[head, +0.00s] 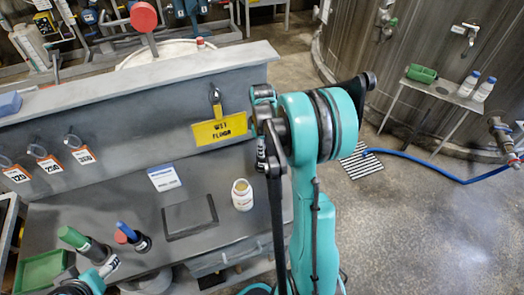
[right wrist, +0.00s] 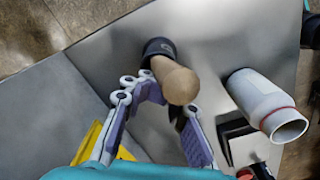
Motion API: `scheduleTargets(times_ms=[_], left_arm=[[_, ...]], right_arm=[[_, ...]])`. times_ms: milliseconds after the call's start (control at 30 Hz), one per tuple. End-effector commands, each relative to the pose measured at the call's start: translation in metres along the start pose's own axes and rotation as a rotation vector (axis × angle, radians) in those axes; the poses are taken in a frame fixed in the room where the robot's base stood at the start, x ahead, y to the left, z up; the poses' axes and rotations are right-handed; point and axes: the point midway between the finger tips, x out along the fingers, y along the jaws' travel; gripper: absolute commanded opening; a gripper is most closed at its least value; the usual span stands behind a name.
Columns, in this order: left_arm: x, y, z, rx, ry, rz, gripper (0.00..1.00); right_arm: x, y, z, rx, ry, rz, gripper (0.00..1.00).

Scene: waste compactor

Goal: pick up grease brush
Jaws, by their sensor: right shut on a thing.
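The grease brush shows in the right wrist view as a pale wooden handle (right wrist: 177,82) with a rounded near end. Its far end goes into a black collar or cup (right wrist: 158,48); I cannot tell which. My right gripper (right wrist: 166,100) is shut on the handle, with one purple-lined finger on each side. The bristles are not visible. In the head view my teal right arm covers this part of the bench, and I cannot make out the brush there.
A white open jar (head: 242,195) stands on the grey bench beside a dark square frame (head: 190,217); the jar is right of the brush in the wrist view. A yellow sign (head: 219,130) hangs on the back panel. Upright tools (head: 132,237) and a green tray (head: 40,270) are at left.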

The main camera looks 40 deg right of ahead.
Motion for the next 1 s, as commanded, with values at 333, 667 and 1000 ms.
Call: scheduleTargets(times_ms=[333,667,1000], left_arm=[[-0.013,0.0,-0.009,0.0,0.0,0.0,0.67],[-0.021,0.0,-0.015,0.0,0.0,0.0,0.67],[-0.021,0.0,-0.015,0.0,0.0,0.0,0.67]], right_arm=[[-0.053,0.0,0.0,0.0,0.0,0.0,0.0],[-0.098,0.0,0.0,0.0,0.0,0.0,0.0],[-0.1,0.0,0.0,0.0,0.0,0.0,0.23]])
